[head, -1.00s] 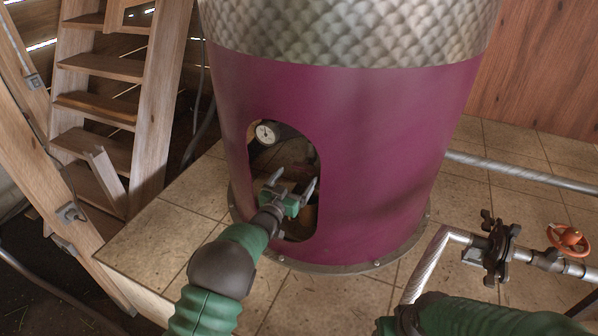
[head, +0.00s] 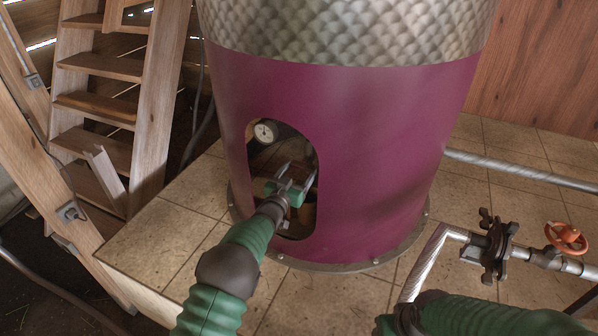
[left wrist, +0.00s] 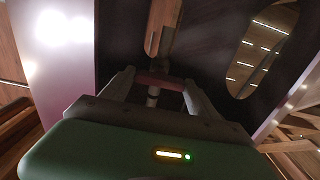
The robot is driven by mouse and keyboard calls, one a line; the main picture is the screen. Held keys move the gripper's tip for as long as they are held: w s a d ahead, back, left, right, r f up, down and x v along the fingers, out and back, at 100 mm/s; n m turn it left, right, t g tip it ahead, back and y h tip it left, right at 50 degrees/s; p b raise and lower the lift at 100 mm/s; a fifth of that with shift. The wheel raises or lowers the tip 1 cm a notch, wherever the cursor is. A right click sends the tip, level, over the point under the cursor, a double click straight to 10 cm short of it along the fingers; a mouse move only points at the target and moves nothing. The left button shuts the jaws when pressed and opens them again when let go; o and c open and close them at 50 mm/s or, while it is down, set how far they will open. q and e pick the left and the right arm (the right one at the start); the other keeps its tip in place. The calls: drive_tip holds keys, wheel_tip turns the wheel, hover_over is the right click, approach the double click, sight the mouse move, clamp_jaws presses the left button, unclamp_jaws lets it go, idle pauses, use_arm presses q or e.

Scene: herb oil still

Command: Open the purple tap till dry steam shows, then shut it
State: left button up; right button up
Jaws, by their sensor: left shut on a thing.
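The purple tap (left wrist: 158,81) shows in the left wrist view as a short, dull purple bar on a pale stem, between my left fingers. My left gripper (head: 296,177) is inside the oval opening low in the still's purple skirt (head: 375,160). It is shut on the tap, which its body and fingers hide in the head view. The left wrist view also shows the gripper (left wrist: 157,90) from behind, with a finger on each side of the bar. The air around the opening looks clear in the head view. My right gripper is out of view; only its arm shows at the bottom right.
A round dial gauge (head: 265,132) sits in the opening, above left of my gripper. At right, a pipe carries a black valve (head: 494,246) and an orange handwheel (head: 567,237). Wooden steps (head: 95,105) stand at left. Tiled floor (head: 165,235) left of the still is clear.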

use_arm(q)
drive_tip(key=shift+n, duration=0.4)
drive_tip(key=n+b, duration=0.2)
drive_tip(key=n, duration=0.1)
drive_tip(key=shift+a+n, duration=0.1)
drive_tip(key=shift+n, duration=0.3)
drive_tip(key=n+b, duration=0.1)
drive_tip(key=n, duration=0.3)
drive_tip(key=shift+n+b, duration=0.3)
drive_tip(key=shift+b, duration=0.05)
drive_tip(key=n+b, duration=0.2)
drive_tip(key=n, duration=0.2)
drive_tip(key=shift+n+b, duration=1)
drive_tip(key=shift+n, duration=1.5)
drive_tip(key=o, duration=1.4)
drive_tip(key=shift+f, duration=0.1)
drive_tip(key=shift+c, duration=0.2)
